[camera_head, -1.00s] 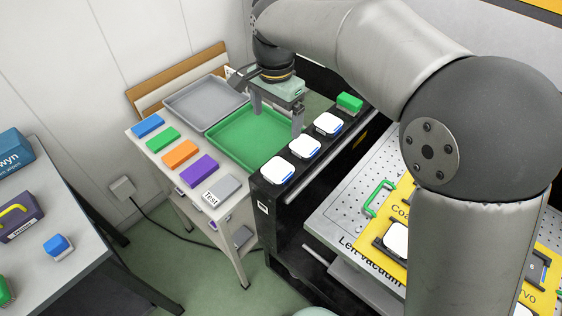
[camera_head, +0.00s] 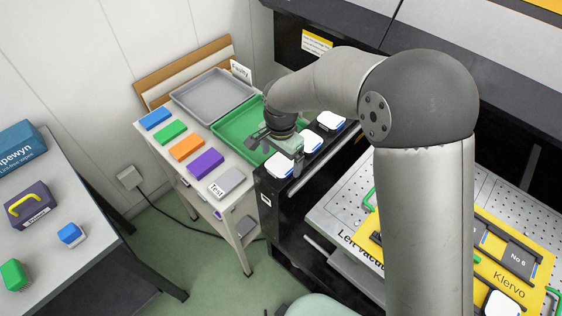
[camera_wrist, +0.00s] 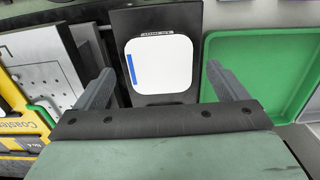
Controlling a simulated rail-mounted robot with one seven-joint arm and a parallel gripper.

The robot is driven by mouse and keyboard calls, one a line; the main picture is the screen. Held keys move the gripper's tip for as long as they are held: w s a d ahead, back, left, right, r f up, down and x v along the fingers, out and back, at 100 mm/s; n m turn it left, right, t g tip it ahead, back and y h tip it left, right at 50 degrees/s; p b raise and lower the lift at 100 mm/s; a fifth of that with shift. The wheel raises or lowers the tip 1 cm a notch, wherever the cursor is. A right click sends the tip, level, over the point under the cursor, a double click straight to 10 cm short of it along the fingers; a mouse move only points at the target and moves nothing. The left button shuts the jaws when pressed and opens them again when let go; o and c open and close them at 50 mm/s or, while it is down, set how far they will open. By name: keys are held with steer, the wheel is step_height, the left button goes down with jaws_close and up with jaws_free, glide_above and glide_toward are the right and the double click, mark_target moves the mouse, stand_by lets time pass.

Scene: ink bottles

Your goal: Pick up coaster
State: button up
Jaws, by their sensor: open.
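Several white rounded-square coasters with a blue edge stripe lie in a row on a black shelf top. The nearest coaster (camera_head: 278,165) is partly under my gripper (camera_head: 281,155); the middle coaster (camera_head: 307,142) and the far coaster (camera_head: 331,120) lie behind it. In the wrist view one coaster (camera_wrist: 158,65) lies flat, its blue stripe on the left. My gripper (camera_wrist: 162,82) is open and empty there, one finger on each side of that coaster. The fingers look apart from it; their height above it is hard to tell.
A green tray (camera_head: 224,128) and a grey tray (camera_head: 213,92) stand left of the black shelf. Coloured blocks, including a purple one (camera_head: 206,162), line the white cart's front edge. A perforated bench with a yellow board (camera_head: 509,262) is at right.

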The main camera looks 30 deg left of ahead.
steer(key=shift+f, duration=0.75)
steer(key=c, duration=1.2)
steer(key=shift+o, duration=0.2)
steer(key=shift+r, duration=0.15)
